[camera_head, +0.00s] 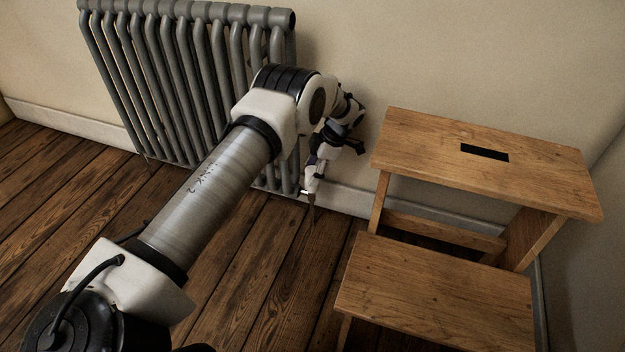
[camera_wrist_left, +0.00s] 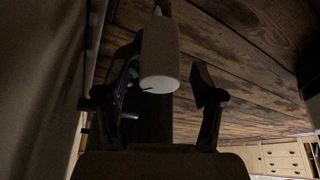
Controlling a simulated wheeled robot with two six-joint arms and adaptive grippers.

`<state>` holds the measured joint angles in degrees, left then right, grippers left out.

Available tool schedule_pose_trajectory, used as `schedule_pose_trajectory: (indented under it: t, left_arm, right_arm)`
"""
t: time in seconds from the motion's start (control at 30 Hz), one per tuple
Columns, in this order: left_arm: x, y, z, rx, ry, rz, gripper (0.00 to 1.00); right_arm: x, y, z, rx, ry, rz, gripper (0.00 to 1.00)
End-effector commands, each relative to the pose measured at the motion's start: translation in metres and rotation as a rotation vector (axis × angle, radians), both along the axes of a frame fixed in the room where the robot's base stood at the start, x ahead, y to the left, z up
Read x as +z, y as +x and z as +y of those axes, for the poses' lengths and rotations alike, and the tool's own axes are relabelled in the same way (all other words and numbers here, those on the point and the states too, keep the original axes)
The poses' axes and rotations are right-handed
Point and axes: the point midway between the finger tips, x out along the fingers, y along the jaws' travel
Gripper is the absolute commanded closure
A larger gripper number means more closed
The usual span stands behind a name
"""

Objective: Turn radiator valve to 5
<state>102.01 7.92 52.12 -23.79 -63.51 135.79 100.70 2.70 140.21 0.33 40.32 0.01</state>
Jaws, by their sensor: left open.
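The radiator valve has a white, rounded head (camera_wrist_left: 160,58), which hangs between my left gripper's fingers in the left wrist view. A small dark mark shows at its lower edge; no number is readable. In the head view the white valve head (camera_head: 311,181) is small, at the lower right end of the grey radiator (camera_head: 190,85). My left gripper (camera_head: 328,155) is just above it there, partly hidden by its own wrist. In the left wrist view the left gripper (camera_wrist_left: 166,72) is open, with a finger on either side of the head. A gap shows at the right finger; contact at the left is unclear.
A wooden step stool (camera_head: 435,285) stands to the right of the valve, with a dark slot in its top step. The wall (camera_head: 370,60) and skirting board are close behind the gripper. The plank floor (camera_head: 250,270) is bare in front of the radiator.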

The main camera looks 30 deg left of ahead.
Motion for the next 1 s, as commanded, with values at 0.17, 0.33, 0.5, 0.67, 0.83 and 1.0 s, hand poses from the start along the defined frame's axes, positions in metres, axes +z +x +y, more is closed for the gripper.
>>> schedule_pose_trajectory:
  t: [0.17,0.33,0.5,0.67,0.83,1.0]
  left_arm:
    - [-0.01,-0.002,0.003,0.0,0.0,-0.001,0.33]
    - [-0.009,-0.002,0.003,-0.001,0.0,-0.001,0.43]
    - [-0.01,-0.002,0.003,-0.001,0.0,-0.001,0.93]
    - [-0.009,-0.002,0.003,-0.002,-0.001,-0.001,0.93]
    - [-0.008,-0.002,0.003,-0.022,0.0,-0.001,0.93]
    - [-0.006,-0.003,0.003,-0.081,0.0,0.001,0.93]
  right_arm:
    - [-0.007,0.002,0.0,0.003,-0.001,-0.006,0.6]
    - [-0.006,0.002,0.0,0.003,-0.001,-0.006,0.6]
    - [-0.006,0.002,0.0,0.003,-0.001,-0.006,0.6]
    - [-0.006,0.002,0.0,0.003,-0.001,-0.006,0.6]
    - [0.0,0.001,0.0,0.001,0.0,-0.003,0.6]
    - [0.013,-0.002,0.0,-0.003,0.001,0.006,0.6]
